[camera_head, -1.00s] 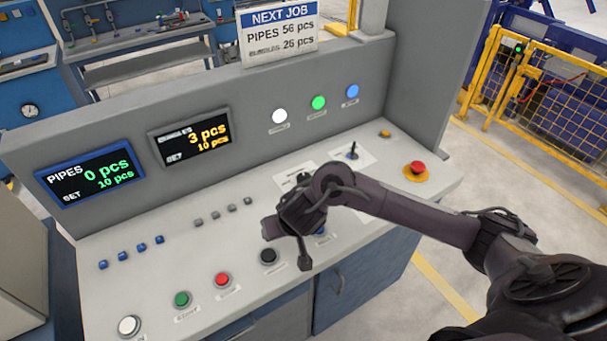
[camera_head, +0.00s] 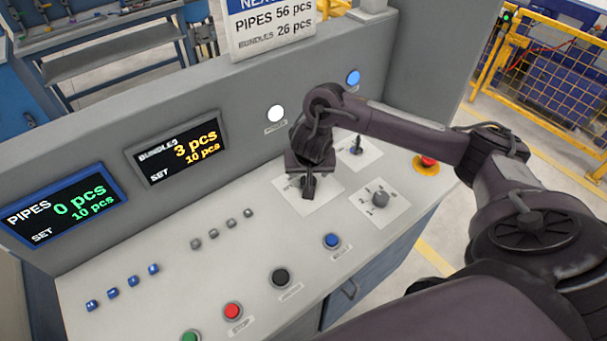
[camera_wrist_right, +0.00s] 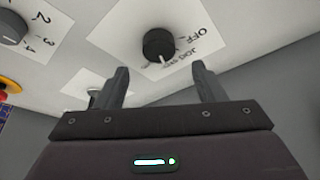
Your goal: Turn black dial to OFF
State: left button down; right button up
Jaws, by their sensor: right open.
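The black dial (camera_wrist_right: 158,44) sits on a white label plate in the right wrist view. Its white pointer is turned toward the lower right, near the small label text below the word OFF (camera_wrist_right: 188,40). My right gripper (camera_wrist_right: 163,80) is open, with its two fingers apart and nothing between them. The dial appears just beyond the fingertips. In the head view my right gripper (camera_head: 309,186) is over the dial's label plate (camera_head: 328,192) and hides the dial. My left gripper is not in view.
A grey numbered dial (camera_head: 380,195) stands to the right, with a small black lever (camera_head: 357,146) behind it. A red emergency button (camera_head: 428,160) is farther right. Blue (camera_head: 331,240), black (camera_head: 281,277) and red (camera_head: 232,310) buttons line the panel front. The upright wall (camera_head: 190,110) carries displays.

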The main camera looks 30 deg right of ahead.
jog(key=x, duration=0.5)
jog(key=shift+s+f, duration=0.1)
jog(key=shift+s, duration=0.1)
jog(key=shift+w+d+f, duration=0.1)
jog(key=shift+w+f, duration=0.1)
jog(key=shift+f, duration=0.2)
jog(key=c, duration=1)
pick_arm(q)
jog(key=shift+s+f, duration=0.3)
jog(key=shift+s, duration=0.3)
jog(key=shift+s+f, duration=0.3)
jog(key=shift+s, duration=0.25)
